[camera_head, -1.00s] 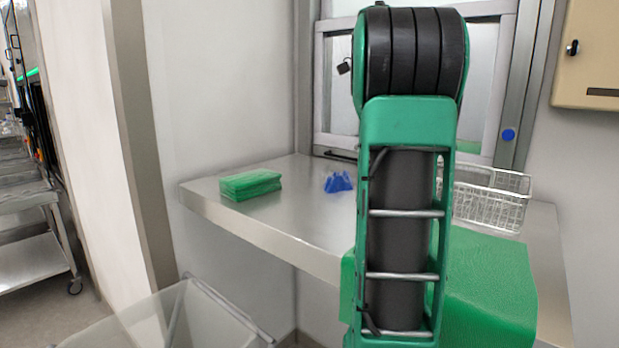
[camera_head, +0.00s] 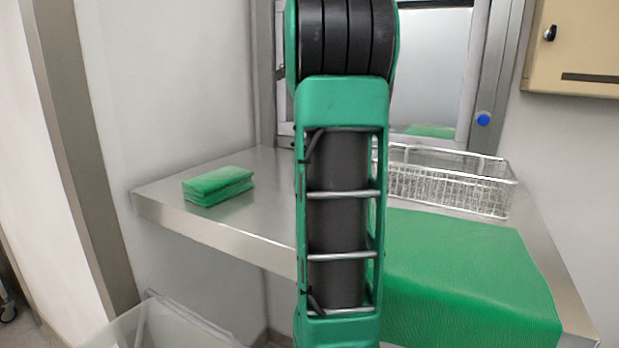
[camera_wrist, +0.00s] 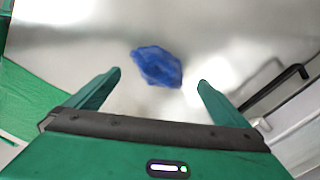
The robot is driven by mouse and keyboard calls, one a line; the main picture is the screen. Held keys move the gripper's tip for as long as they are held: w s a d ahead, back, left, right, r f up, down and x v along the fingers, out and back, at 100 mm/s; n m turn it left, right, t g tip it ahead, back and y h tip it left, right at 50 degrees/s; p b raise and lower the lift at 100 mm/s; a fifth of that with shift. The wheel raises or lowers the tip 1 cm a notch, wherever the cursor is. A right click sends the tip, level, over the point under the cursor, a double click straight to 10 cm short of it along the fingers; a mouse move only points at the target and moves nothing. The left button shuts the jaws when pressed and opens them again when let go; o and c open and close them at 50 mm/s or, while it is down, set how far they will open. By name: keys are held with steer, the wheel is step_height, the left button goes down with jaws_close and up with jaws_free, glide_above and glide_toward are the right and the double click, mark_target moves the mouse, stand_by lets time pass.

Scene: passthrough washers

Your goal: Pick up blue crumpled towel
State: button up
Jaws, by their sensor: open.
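The blue crumpled towel (camera_wrist: 157,66) lies on the steel counter in the wrist view, small and bunched up. My gripper (camera_wrist: 159,80) is open, with one green finger to the left of the towel and one to the right. The towel shows between and slightly beyond the fingertips, and nothing is held. I cannot tell the height of the fingers above the counter. In the head view my arm stands in front of the counter's middle, and both the towel and my gripper are hidden there.
The steel counter (camera_head: 262,222) carries a folded green cloth stack (camera_head: 218,185) at left, a wire basket (camera_head: 445,184) at back right and a green cloth (camera_head: 465,275) draped over its front right. A window (camera_head: 434,75) stands behind. A dark handle (camera_wrist: 275,88) lies right of my gripper.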

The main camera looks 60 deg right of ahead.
steer(key=shift+s+f, duration=0.15)
steer(key=shift+f, duration=2.9)
steer(key=shift+d, duration=0.1)
steer(key=c, duration=0.8)
